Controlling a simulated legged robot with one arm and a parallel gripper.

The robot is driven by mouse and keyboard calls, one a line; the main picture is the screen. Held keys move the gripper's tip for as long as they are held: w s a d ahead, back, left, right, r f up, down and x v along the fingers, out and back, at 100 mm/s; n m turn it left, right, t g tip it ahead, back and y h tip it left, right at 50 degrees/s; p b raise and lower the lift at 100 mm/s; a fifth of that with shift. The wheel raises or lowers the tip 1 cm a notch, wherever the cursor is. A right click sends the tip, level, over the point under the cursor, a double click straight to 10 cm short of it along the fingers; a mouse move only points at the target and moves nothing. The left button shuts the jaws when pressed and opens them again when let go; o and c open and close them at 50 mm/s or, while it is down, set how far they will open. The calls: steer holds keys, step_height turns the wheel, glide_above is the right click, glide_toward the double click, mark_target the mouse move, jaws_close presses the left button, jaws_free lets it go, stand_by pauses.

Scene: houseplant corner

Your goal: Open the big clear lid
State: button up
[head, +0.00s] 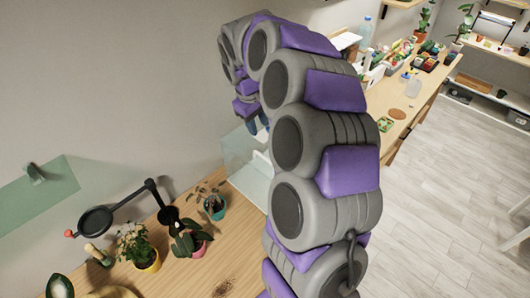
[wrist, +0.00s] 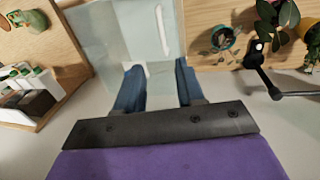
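The big clear lid appears as part of a clear, pale-tinted box (head: 245,165) on the wooden table, partly hidden behind my arm in the head view. In the wrist view its clear panel (wrist: 100,35) lies ahead of my fingers, with a white bar (wrist: 162,30) on it that looks like a handle. I cannot tell the lid's edge from the box. My gripper (wrist: 158,84) has its two blue fingers apart with nothing between them. The white bar is beyond the fingertips. In the head view the gripper (head: 255,122) is small and partly hidden, above the box.
Potted plants stand left of the box: a teal pot (head: 215,208), a pink pot (head: 197,245) and a yellow pot (head: 148,262). A black jointed arm with a round head (head: 97,220) is near them. A workbench (head: 410,105) with clutter is behind; the floor at right is open.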

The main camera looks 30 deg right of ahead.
mark_target(265, 159)
steer(key=d+f, duration=0.1)
steer(key=f, duration=0.4)
steer(key=d+f, duration=0.1)
steer(key=f, duration=0.4)
steer(key=d+f, duration=0.1)
steer(key=f, duration=0.5)
steer(key=shift+w+p, duration=0.3)
steer(key=shift+p, duration=0.1)
steer(key=shift+c, duration=0.3)
jaws_close()
